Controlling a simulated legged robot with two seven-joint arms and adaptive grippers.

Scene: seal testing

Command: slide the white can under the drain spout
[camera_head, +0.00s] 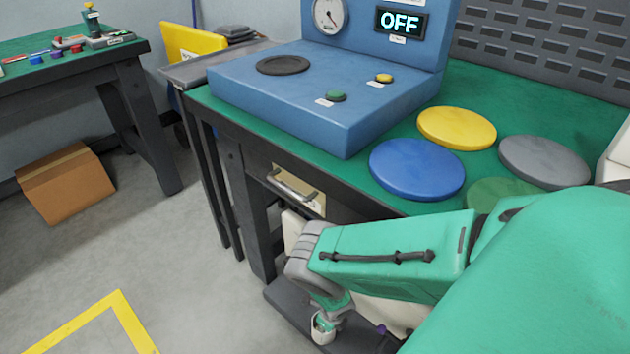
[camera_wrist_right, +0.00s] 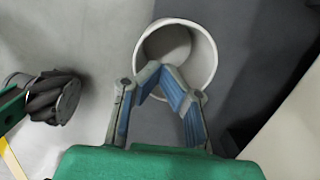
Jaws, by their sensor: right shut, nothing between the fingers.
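The white can (camera_wrist_right: 209,56) stands open end up in the right wrist view, just beyond the fingertips of my right gripper (camera_wrist_right: 161,72). The fingers are shut with nothing between them, and they overlap the near rim in the picture. I cannot tell whether they touch it. In the head view my right gripper (camera_head: 328,304) reaches down beside the table's lower shelf. A small white piece of the can (camera_head: 322,331) shows just below it. The drain spout is not discernible; my arm covers much of that area. My left gripper is not in view.
A dark lower shelf (camera_head: 285,307) runs under the green-topped table (camera_head: 213,101). A pale body (camera_head: 398,314) stands partly hidden behind my arm. A drawer handle (camera_head: 291,186) juts out above. Open grey floor (camera_head: 190,270) lies to the left.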

